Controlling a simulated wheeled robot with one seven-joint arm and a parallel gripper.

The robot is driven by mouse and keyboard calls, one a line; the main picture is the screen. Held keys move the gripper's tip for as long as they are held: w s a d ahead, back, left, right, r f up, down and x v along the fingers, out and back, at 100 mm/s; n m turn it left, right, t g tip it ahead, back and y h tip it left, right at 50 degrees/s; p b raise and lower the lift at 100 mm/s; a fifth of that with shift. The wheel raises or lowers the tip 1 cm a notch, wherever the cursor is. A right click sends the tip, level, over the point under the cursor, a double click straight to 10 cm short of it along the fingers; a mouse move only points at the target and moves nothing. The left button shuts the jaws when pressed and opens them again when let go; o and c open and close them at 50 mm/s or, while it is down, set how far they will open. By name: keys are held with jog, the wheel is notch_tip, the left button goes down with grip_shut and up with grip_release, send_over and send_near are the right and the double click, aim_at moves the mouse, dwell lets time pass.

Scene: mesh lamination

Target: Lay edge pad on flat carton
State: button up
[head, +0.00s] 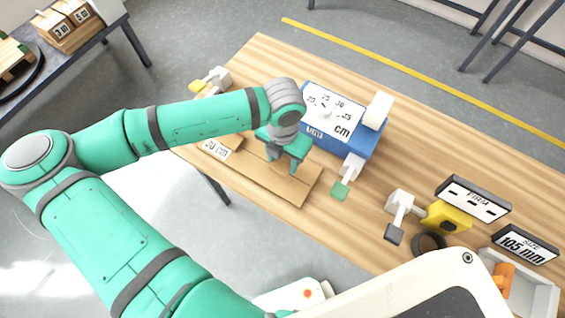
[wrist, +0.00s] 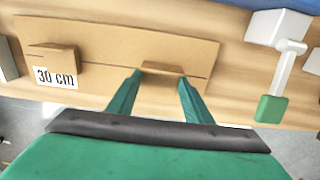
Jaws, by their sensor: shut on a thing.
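The flat carton (head: 290,188) is a thin brown sheet lying on the wooden table; it fills much of the wrist view (wrist: 110,30), with a crease line along it. My gripper (head: 282,168) is over the carton's right part, fingers pointing down. In the wrist view its green fingertips (wrist: 160,77) are closed on a small brown edge pad (wrist: 162,67). This pad is at the carton's surface near the crease; I cannot tell whether it touches. A second brown pad (wrist: 52,54) sits at the carton's left part, beside a "30 cm" label (wrist: 55,78).
A blue machine (head: 345,140) with a dial stands just behind my gripper. Its white lever with a green end (head: 339,191) is close on the right. Another lever (head: 397,220), a yellow device (head: 447,217) and a grey bin (head: 530,290) stand farther right.

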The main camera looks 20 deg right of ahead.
aim_at(283, 163)
jog(key=shift+a+f, duration=0.1)
jog(key=shift+f, duration=1.35)
jog(key=shift+f, duration=0.15)
jog(key=o, duration=1.1)
